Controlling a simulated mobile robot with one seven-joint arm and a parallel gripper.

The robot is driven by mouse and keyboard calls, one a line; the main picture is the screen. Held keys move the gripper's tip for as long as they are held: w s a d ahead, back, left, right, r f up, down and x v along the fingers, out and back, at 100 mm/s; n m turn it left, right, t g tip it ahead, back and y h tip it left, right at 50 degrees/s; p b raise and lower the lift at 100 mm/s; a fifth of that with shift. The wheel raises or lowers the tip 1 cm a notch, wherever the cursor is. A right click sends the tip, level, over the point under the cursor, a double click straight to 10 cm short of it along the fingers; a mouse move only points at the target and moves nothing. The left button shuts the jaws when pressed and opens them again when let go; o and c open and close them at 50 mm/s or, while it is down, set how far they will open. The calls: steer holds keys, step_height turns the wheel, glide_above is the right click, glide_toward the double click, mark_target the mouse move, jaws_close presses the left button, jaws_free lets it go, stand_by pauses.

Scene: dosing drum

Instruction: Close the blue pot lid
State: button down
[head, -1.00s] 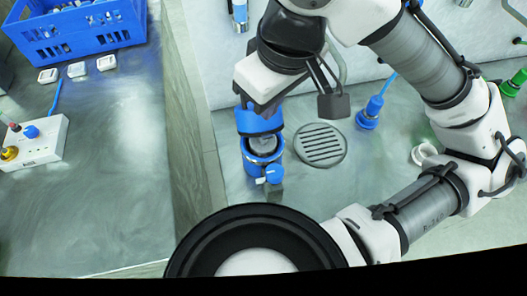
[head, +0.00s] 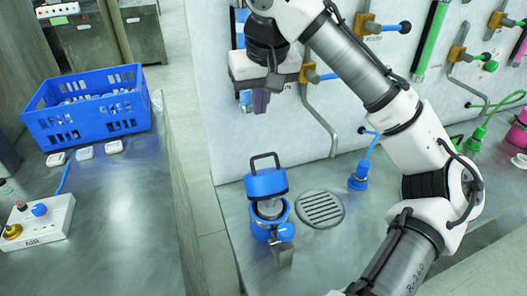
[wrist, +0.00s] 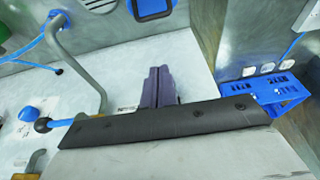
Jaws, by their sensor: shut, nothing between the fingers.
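The blue pot (head: 258,226) stands on the metal bench near its left edge, with a grey metal inside showing. Its blue lid (head: 265,184), with a dark loop handle on top, stands raised and tilted at the back of the pot's mouth, so the pot is open. My gripper (head: 261,108) is above and behind the lid in the head view, clear of it. Its purple fingers are together and empty, and they also show in the wrist view (wrist: 157,75).
A round drain grate (head: 320,208) lies right of the pot. A blue hose fitting (head: 358,178) stands farther right. The wall behind carries pipes and valves. A blue crate (head: 88,107) and a white AIR box (head: 38,222) are on the left bench, across a gap.

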steer(key=p, duration=0.3)
glide_above(264, 170)
step_height(264, 170, down, 9)
steer(key=shift+w+a+f, duration=0.1)
steer(key=shift+a, duration=0.05)
steer(key=shift+s+f, duration=0.1)
steer(key=shift+s, duration=0.15)
steer(key=shift+f, duration=0.15)
